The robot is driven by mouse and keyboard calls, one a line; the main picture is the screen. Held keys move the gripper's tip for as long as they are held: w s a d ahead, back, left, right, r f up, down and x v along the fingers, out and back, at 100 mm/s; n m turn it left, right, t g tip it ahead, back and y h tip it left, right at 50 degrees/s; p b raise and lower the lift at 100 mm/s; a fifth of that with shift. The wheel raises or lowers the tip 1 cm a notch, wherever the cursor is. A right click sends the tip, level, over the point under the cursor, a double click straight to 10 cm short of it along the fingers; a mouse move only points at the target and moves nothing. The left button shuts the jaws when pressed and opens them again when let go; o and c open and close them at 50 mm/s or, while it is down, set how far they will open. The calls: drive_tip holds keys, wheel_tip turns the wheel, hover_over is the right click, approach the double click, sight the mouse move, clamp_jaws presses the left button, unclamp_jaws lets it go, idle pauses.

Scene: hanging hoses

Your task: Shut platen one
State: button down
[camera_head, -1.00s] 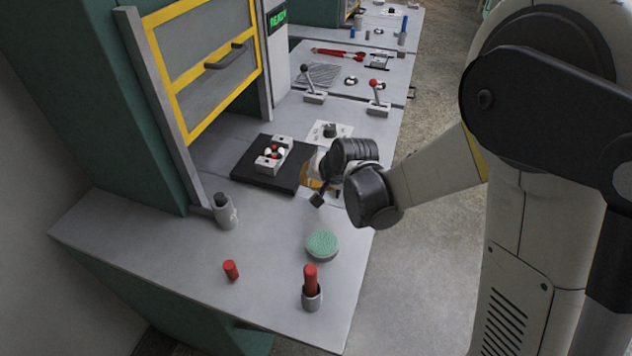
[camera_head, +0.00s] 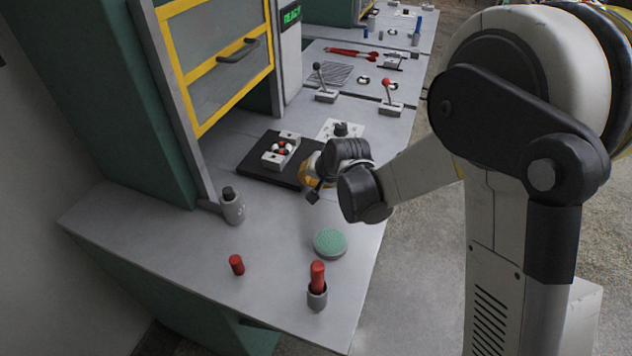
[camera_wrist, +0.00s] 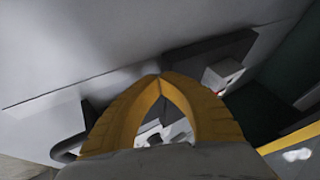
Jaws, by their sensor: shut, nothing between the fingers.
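Which part is platen one I cannot tell for sure. A black plate (camera_head: 252,171) lies on the bench before the press, with a pale block fixture (camera_head: 271,160) on it holding small red and white pieces. The yellow-framed guard (camera_head: 187,112) with a dark handle stands raised above the bench. My gripper (camera_wrist: 160,82) is shut and empty, its yellow fingers meeting at the tips. In the head view it is beside the right edge of the plate, mostly hidden by my wrist. In the wrist view, a dark curved handle-like part (camera_wrist: 68,149) shows left of the fingers.
A grey holder with a dark top (camera_head: 232,207), a red cylinder (camera_head: 236,265), a green round pad (camera_head: 329,242) and a red piece in a cup (camera_head: 317,277) stand on the near bench. A black-knobbed lever (camera_head: 325,95) and a red-knobbed lever (camera_head: 390,106) stand farther back.

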drive_tip(key=w+a, duration=0.2)
drive_tip(key=a, duration=0.5)
drive_tip(key=w+a, duration=0.3)
drive_tip(key=a, duration=0.5)
drive_tip(key=w+a, duration=0.3)
drive_tip(key=a, duration=0.5)
drive_tip(key=shift+w+a+p, duration=0.15)
drive_tip(key=shift+w+p, duration=0.1)
drive_tip(key=shift+p, duration=0.05)
